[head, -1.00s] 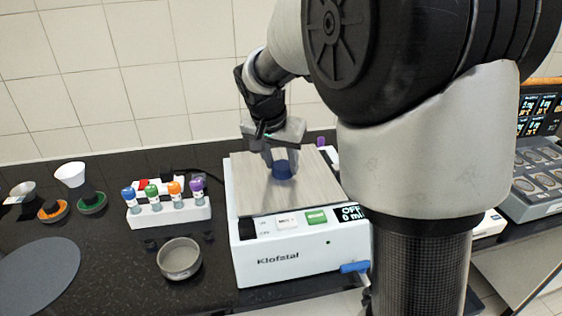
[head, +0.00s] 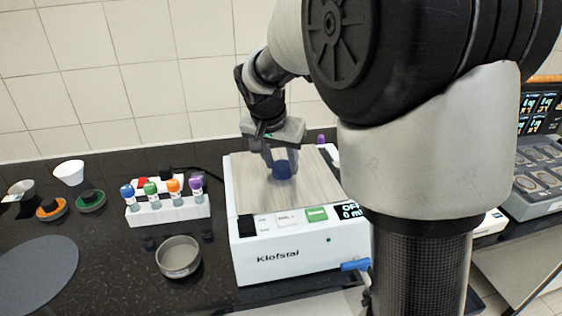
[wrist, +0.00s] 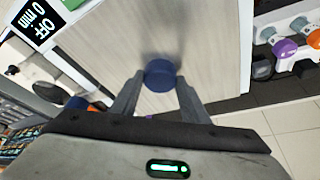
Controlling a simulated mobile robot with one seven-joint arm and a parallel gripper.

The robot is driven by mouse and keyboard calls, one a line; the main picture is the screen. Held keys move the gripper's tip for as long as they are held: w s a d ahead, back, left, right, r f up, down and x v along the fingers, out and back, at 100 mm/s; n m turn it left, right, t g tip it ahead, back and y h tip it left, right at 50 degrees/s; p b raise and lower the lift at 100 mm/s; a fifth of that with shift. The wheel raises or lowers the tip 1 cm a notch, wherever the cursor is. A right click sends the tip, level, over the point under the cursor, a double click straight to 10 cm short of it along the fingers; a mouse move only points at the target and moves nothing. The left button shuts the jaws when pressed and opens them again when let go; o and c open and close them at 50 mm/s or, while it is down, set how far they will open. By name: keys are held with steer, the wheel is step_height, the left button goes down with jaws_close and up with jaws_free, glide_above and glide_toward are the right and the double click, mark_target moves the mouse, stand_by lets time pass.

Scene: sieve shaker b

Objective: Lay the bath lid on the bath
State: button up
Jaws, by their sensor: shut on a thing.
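The bath (head: 290,258) is a white box with the name Klofstal, buttons and a display reading OFF 0 min on its front. The bath lid (head: 240,183) is a flat grey-brown plate lying over the bath's top; it also fills the middle of the wrist view (wrist: 210,45). Its dark blue round knob (wrist: 160,73) stands up from the plate. My gripper (head: 272,165) points down over the lid, with its fingers shut on the knob, one on each side. The lid looks level. The far edge is partly hidden by my gripper, so I cannot tell exact seating there.
A white rack (head: 170,212) with several coloured-cap tubes stands left of the bath. A round metal pan (head: 179,257) sits before the rack. A grey disc (head: 38,275) lies at the far left. A blue-handled tap (head: 355,265) sticks out at the bath's front right.

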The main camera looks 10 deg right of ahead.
stand_by(0.4)
steer(key=o, duration=1.5)
steer(key=shift+f, duration=0.1)
steer(key=shift+r+p, duration=2.35)
steer(key=shift+r, duration=1.2)
